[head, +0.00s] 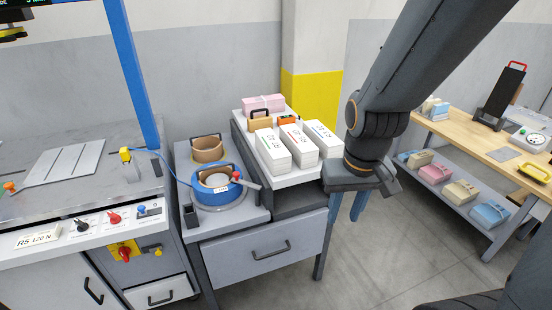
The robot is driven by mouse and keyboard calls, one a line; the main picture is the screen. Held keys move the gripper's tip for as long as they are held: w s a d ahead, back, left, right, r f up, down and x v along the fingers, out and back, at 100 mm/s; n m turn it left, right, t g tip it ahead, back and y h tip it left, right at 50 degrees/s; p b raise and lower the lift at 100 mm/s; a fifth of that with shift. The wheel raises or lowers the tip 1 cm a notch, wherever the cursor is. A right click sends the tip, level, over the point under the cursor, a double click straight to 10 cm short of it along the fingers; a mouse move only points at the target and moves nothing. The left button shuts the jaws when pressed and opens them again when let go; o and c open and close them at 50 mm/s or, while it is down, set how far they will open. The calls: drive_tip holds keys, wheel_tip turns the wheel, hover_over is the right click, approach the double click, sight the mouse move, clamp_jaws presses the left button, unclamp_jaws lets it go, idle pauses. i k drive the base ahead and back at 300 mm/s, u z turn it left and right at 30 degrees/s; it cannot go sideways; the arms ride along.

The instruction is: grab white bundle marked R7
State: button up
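Three white bundles stand side by side on a raised light-grey tray (292,180): a left one (273,158), a middle one (302,150) and a right one (326,142). Each has small dark print on top, too small to read, so I cannot tell which is R7. The left one carries a green mark and the middle one a red mark. My gripper (347,207) points down with its two blue fingers apart and nothing visible between them. In the picture it is right of the tray and lower than the bundles, beside the bench's right end.
A pink bundle (263,103) and an orange device (287,119) sit behind the white bundles. A blue strapping reel (217,190) is on the grey bench to the left. A wooden table (470,140) with coloured bundles below stands right; open floor lies between.

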sight(278, 160)
drive_tip(key=z, duration=0.15)
drive_tip(key=i, duration=0.9)
drive_tip(key=u, duration=0.15)
